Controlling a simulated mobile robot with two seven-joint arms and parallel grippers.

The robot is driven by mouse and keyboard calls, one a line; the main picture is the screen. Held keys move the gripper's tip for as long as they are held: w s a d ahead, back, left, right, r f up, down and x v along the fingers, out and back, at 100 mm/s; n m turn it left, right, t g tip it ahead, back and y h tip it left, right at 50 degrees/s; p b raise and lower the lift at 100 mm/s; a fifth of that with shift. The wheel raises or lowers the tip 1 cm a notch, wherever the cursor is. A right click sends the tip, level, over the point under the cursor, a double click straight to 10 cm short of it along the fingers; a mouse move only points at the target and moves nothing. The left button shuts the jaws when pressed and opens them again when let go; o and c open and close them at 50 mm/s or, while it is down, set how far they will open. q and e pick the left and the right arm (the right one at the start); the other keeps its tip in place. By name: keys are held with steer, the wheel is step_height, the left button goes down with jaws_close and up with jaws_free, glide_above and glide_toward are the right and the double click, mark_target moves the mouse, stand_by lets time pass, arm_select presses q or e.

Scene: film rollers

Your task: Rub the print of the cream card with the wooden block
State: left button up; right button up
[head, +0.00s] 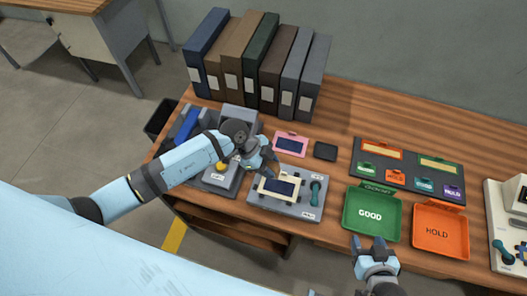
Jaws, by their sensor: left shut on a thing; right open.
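The cream card (265,188) with its dark blue print (282,187) is at the grey plate (257,201) in the middle of the table. My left gripper (273,174) reaches in from the upper left and is shut at the card's back edge; the fingers hide the part they hold. I cannot tell whether the card lies flat on the plate. No block with a clear wood look shows; a small dark block (325,151) lies behind the plate.
A teal-handled tool (315,190) stands on the plate's right side. A pink card (291,144) lies behind it. The green GOOD tray (371,231) and orange HOLD tray (441,250) are to the right. A dark label board (408,172) and binders (259,64) stand behind.

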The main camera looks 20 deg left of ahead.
arm_select(q)
steer(key=shift+s+f, duration=0.1)
steer(key=shift+s, duration=0.1)
steer(key=shift+f+b, duration=0.85)
steer(key=shift+b, duration=0.15)
step_height(320, 180, down, 3)
steer(key=b, duration=0.4)
steer(key=shift+f, duration=0.2)
steer(key=shift+f+b, duration=0.3)
